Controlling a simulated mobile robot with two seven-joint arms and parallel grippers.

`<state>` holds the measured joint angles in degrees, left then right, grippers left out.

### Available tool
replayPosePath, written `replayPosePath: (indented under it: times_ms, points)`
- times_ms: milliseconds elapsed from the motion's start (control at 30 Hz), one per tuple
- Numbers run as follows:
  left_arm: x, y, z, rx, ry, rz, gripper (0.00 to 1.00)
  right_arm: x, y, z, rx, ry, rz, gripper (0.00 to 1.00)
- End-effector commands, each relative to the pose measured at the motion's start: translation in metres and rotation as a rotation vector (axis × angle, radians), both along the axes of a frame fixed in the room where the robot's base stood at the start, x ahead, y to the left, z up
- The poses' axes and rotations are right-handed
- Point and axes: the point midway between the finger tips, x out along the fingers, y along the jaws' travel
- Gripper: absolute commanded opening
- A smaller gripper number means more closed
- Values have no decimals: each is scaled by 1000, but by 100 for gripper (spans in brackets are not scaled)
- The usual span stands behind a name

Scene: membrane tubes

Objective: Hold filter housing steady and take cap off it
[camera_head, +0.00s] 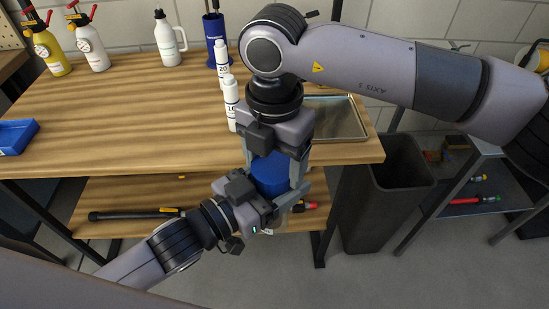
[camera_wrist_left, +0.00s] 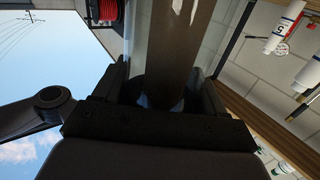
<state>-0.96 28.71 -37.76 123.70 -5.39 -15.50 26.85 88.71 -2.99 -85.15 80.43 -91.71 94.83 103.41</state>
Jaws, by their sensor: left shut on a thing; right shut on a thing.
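The blue cap (camera_head: 269,172) is in the head view, in front of the workbench's front edge, upright and held in the air. My right gripper (camera_head: 277,178) comes down from above and is shut on it. My left gripper (camera_head: 275,207) comes from the lower left, just below the cap, and is shut on the filter housing. The housing is mostly hidden behind the gripper. I cannot tell whether cap and housing are apart. In the left wrist view my left gripper's dark fingers (camera_wrist_left: 165,90) stand around something dark and unclear.
The wooden workbench (camera_head: 120,130) carries two white numbered bottles (camera_head: 231,100), a metal tray (camera_head: 345,118), a blue bin (camera_head: 15,136) and spray bottles (camera_head: 92,50). A dark waste bin (camera_head: 385,205) stands right of the bench. A lower shelf (camera_head: 130,197) holds a black flashlight-like tool (camera_head: 125,214).

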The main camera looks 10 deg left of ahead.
Motion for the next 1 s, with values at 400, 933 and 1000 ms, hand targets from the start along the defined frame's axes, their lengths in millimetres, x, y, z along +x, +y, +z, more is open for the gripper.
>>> replayPosePath:
  times_ms: [400,933,1000]
  points:
    - [-3,-3,3,-7,-6,-10,0,3,0,1,4,-9,-4,98]
    - [-2,-2,2,-5,-5,-7,0,2,0,51,2,-8,-22,100]
    - [-2,-2,2,-5,-5,-7,0,2,0,62,3,-11,-67,100]
